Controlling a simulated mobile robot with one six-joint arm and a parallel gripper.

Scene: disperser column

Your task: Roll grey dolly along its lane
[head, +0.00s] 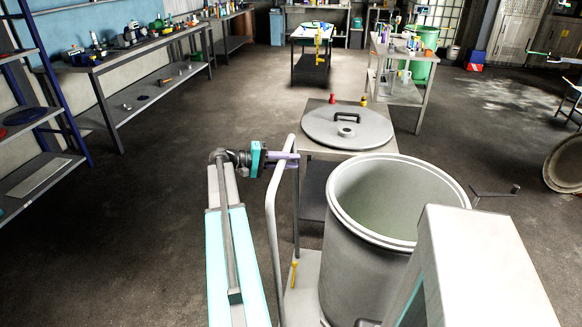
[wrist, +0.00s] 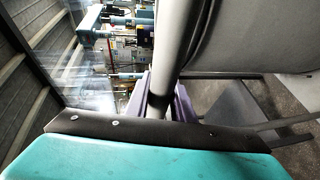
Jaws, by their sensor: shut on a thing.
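The grey dolly (head: 304,272) stands on the floor in the lower middle of the head view, with an upright tubular handle on its left side. A large open grey drum (head: 358,262) stands upright on it and looks empty as far as I can see inside. My gripper (head: 287,160) has purple fingers shut on the handle near its top. In the wrist view the fingers (wrist: 164,100) close around the grey handle tube (wrist: 181,45), and the drum wall (wrist: 255,35) curves behind it. The dolly's wheels are hidden.
A small table (head: 330,153) bearing a round grey lid (head: 350,128) stands close behind the drum. Workbenches (head: 110,66) and blue-framed shelves (head: 35,118) line the left. Another bench (head: 397,92) stands at the back right. The floor (head: 155,215) on the left is clear.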

